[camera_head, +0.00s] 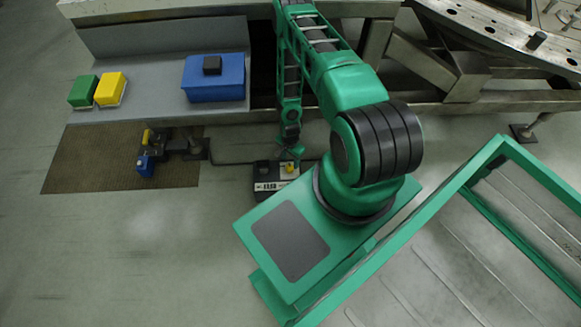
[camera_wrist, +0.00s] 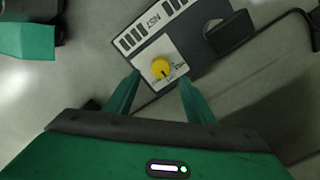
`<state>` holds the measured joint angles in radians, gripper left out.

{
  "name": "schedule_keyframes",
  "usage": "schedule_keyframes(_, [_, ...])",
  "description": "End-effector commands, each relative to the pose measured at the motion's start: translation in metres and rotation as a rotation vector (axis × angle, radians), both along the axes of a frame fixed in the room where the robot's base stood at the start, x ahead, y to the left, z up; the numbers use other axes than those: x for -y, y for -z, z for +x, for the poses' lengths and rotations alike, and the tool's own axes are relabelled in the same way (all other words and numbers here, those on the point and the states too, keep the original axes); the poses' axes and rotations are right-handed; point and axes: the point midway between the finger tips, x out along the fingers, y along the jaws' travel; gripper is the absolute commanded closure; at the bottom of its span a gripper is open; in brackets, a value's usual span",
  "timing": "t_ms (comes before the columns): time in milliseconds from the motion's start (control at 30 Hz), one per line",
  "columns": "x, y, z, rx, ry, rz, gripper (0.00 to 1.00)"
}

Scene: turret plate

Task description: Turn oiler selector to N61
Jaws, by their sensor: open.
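The oiler selector is a small round yellow knob (camera_wrist: 162,68) on a white dial plate (camera_wrist: 150,77) of a dark box. The dial marks around it are too small to read. A dark mark shows on the knob's lower part, but I cannot tell which label it faces. In the head view the knob (camera_head: 290,168) sits on the box (camera_head: 267,187) on the floor. My gripper (camera_wrist: 160,77) is open, its green fingers to the left and right of the knob in the wrist view. I cannot tell whether either finger touches it.
A black block (camera_wrist: 229,33) stands on the box beside the dial, and a cable (camera_wrist: 285,20) runs close by. A grey bench (camera_head: 150,104) with a blue box (camera_head: 215,83) stands at the upper left. A brown mat (camera_head: 90,160) lies on the floor before it.

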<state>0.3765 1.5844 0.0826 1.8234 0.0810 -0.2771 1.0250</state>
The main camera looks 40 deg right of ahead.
Motion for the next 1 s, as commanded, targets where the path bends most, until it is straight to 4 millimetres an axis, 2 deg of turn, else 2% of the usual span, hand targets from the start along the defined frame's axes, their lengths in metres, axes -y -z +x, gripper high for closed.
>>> schedule_keyframes(200, [0.0,0.039,-0.001,-0.001,0.0,0.0,0.5])
schedule_keyframes(400, [0.0,0.063,0.0,0.0,-0.001,0.0,0.5])
schedule_keyframes(600, [0.0,0.073,0.0,0.0,-0.001,0.0,0.5])
schedule_keyframes(867, [0.0,0.074,0.0,0.0,-0.001,0.0,0.5])
schedule_keyframes(1000, [0.0,0.074,0.0,0.0,-0.001,0.0,0.81])
